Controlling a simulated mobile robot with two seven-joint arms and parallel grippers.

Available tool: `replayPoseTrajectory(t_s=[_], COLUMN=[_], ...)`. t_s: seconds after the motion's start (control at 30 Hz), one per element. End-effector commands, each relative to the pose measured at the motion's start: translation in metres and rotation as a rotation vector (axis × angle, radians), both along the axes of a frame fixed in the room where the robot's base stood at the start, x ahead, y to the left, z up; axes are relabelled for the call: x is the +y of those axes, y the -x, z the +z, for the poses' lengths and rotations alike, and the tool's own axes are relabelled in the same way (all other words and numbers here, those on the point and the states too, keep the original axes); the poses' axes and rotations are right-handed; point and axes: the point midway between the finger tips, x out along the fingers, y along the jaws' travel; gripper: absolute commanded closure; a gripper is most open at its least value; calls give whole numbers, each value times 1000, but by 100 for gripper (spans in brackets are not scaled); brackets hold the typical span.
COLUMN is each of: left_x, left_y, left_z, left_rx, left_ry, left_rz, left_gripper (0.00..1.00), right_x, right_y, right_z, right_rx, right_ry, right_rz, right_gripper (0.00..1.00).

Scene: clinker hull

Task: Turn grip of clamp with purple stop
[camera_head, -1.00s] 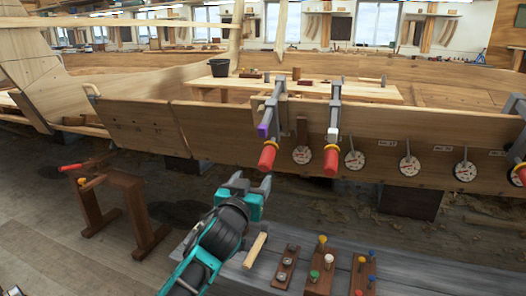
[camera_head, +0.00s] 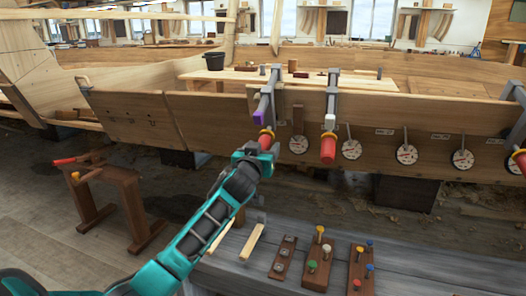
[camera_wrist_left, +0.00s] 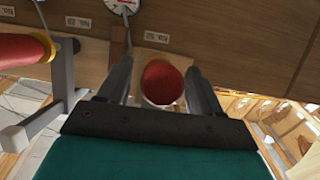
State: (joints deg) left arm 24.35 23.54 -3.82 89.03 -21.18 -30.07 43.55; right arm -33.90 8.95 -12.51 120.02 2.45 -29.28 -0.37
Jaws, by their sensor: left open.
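The clamp with the purple stop (camera_head: 259,117) hangs on the plank edge, left of a second clamp with a white stop (camera_head: 330,122). Its red grip (camera_head: 266,138) with a yellow collar points down toward me, its lower end hidden by my left gripper (camera_head: 259,154). In the left wrist view, the red grip (camera_wrist_left: 162,83) shows end-on between the two open fingers of my left gripper (camera_wrist_left: 160,80), with a gap visible on each side. The second clamp's red grip (camera_head: 328,150) also shows at the left of the wrist view (camera_wrist_left: 22,49). My right gripper is out of view.
A grey bench (camera_head: 420,258) below holds wooden blocks with coloured pegs (camera_head: 319,258). A wooden trestle (camera_head: 115,200) stands at the left. Another clamp (camera_head: 519,120) is at the right edge.

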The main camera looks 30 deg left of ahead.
Motion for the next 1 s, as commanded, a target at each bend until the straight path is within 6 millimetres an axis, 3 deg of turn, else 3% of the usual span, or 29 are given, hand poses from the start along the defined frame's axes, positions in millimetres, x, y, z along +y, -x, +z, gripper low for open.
replayPoseTrajectory(t_s=[0.43,0.9,1.0], left_x=[2,2,2], left_y=[-7,-7,-7], left_z=[0,0,0], left_rx=[0,0,1], left_ry=[-1,-1,-1], left_rz=[0,0,0], left_gripper=[36,81,86], right_x=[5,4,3], right_y=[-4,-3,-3], right_z=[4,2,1], right_rx=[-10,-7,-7], right_ry=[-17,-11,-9], right_rz=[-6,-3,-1], right_gripper=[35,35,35])
